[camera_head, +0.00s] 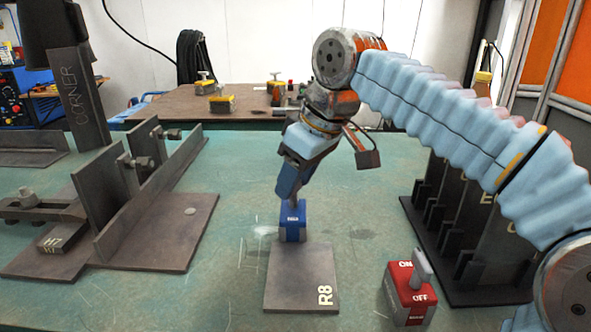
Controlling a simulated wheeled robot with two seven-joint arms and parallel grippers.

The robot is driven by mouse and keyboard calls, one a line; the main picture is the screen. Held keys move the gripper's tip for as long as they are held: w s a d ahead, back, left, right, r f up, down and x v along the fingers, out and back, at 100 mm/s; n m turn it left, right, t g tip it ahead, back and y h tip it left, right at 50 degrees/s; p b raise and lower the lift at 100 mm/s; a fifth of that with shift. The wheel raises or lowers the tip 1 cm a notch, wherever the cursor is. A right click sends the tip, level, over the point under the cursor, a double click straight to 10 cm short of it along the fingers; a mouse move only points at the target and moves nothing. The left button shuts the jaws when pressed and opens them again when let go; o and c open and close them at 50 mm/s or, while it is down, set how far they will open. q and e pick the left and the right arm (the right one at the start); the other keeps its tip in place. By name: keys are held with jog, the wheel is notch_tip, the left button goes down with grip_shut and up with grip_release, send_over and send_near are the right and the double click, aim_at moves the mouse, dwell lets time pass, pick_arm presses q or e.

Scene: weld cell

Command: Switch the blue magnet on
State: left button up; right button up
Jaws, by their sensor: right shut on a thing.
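The blue magnet (291,230) stands at the far edge of a flat steel plate marked R8 (302,280), on the green table. My right gripper (293,200) reaches down from above onto the top of the blue magnet. It is shut on the magnet's knob, which the fingers mostly hide, so I cannot tell the knob's on or off position. My left gripper is not in this view.
A red magnet (409,293) with ON and OFF labels stands to the right of the plate. A steel fixture (160,215) with clamps fills the left. A dark rack (470,240) holding plates stands at right. More magnets sit on a brown table (180,104) behind.

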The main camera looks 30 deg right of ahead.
jog(key=n+g+y+p, duration=0.1)
jog(key=n, duration=0.2)
jog(key=shift+d+r+n, duration=0.1)
jog(key=shift+r+n, duration=0.05)
jog(key=shift+n, duration=0.15)
jog(key=shift+w+n+g+y+p, duration=0.1)
jog(key=shift+n+g+y+p, duration=0.35)
jog(key=shift+n+p, duration=0.75)
jog(key=shift+n, duration=0.4)
jog(key=o, duration=1.1)
jog(key=shift+c, duration=0.2)
jog(key=p+v, duration=0.2)
jog(key=v, duration=1.1)
jog(key=shift+d+r, duration=0.2)
jog(key=shift+r, duration=0.05)
